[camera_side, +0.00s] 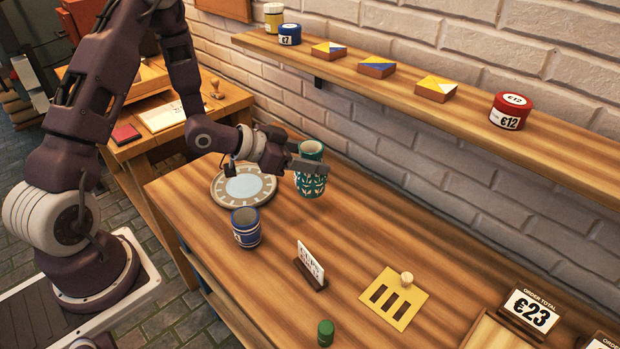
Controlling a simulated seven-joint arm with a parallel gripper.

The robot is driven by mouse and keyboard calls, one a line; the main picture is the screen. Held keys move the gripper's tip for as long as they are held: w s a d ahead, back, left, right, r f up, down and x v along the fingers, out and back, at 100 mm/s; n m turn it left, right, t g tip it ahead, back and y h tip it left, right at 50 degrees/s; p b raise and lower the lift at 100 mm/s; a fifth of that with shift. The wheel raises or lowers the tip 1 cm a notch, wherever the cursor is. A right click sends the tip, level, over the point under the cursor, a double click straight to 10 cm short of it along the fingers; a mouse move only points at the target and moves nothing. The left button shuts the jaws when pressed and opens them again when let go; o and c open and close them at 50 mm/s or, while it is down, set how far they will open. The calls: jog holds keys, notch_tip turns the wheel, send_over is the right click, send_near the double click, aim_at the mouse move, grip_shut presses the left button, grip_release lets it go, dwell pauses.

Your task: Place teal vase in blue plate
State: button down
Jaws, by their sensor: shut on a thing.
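The teal vase (311,181) is a patterned cylinder with an open top and stands upright. My gripper (305,163) is shut on its upper part, coming from the left. I cannot tell whether the vase's base touches the table. The plate (219,195) lies flat on the table to the left of the vase. It has a pale rim with marks and a light blue centre. My gripper and wrist pass above its right side and hide part of it. The vase is beside the plate, not over it.
A blue cup (246,228) stands just in front of the plate. A small sign (311,266), a yellow slotted card (394,299) and a green jar (325,333) lie nearer the front. A wall shelf (450,101) with jars and tiles runs behind.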

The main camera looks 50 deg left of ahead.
jog(key=s+a+r+n+y, duration=0.1)
jog(key=s+a, duration=0.2)
jog(key=a, duration=0.5)
jog(key=s+a+r+n+y, duration=0.1)
jog(key=s+a+n+y, duration=0.15)
jog(key=a, duration=0.45)
jog(key=shift+m+t+h, duration=0.25)
jog(key=shift+m+t, duration=0.2)
jog(key=shift+t, duration=0.05)
jog(key=f, duration=0.6)
jog(key=s+f, duration=0.1)
jog(key=f, duration=0.2)
jog(key=shift+a+f, duration=0.2)
jog(key=shift+a, duration=0.15)
jog(key=shift+f, duration=0.1)
jog(key=c, duration=0.6)
grip_release()
